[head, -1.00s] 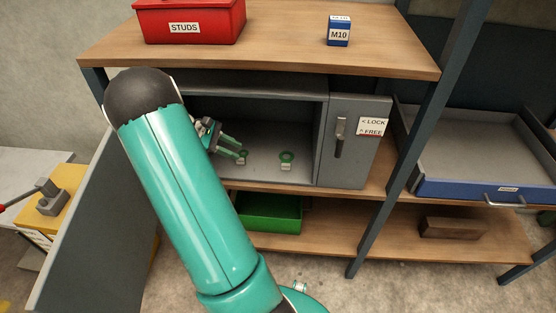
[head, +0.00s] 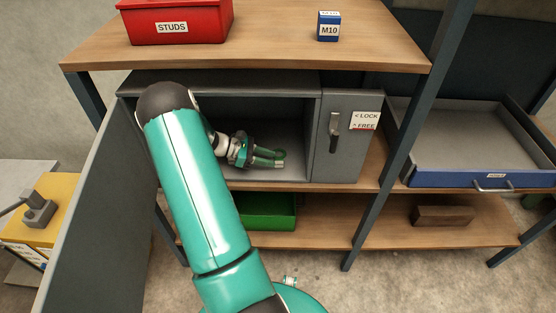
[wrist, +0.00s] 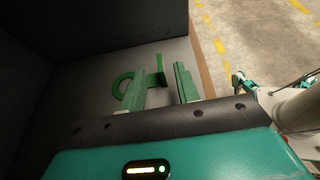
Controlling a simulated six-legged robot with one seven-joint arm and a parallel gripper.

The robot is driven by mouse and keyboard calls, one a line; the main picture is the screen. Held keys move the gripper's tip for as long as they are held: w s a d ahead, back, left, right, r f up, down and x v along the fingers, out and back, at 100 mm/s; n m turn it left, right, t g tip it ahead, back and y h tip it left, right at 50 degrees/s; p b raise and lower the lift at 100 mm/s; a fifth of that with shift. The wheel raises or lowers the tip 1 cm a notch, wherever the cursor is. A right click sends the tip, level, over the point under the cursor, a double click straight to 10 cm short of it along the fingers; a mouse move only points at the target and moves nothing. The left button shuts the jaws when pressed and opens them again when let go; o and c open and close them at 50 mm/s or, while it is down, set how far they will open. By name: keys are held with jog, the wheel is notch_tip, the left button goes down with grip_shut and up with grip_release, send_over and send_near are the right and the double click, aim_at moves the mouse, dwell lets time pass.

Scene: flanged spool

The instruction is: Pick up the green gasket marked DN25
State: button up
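My gripper (head: 266,157) reaches into an open grey cabinet (head: 312,135) on the middle shelf, low over its floor. In the wrist view its two green fingers (wrist: 163,85) stand apart, with a gap between them. A green ring-shaped gasket (wrist: 119,84) lies on the cabinet floor, partly hidden behind the left finger. A short green upright piece (wrist: 160,64) shows beyond the fingers; I cannot tell what it belongs to. In the head view the fingers overlap the gasket area, next to a small pale tag (head: 280,164). No DN25 marking is readable.
The cabinet's door (head: 95,205) stands open at left. A panel with a handle and LOCK/FREE label (head: 366,121) is at right. Above are a red STUDS bin (head: 175,28) and a blue M10 box (head: 328,30). A green bin (head: 268,212) is below.

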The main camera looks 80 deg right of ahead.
aim_at(277, 160)
jog(key=x, duration=0.5)
jog(key=shift+s, duration=0.1)
grip_shut()
jog(key=shift+r, duration=0.1)
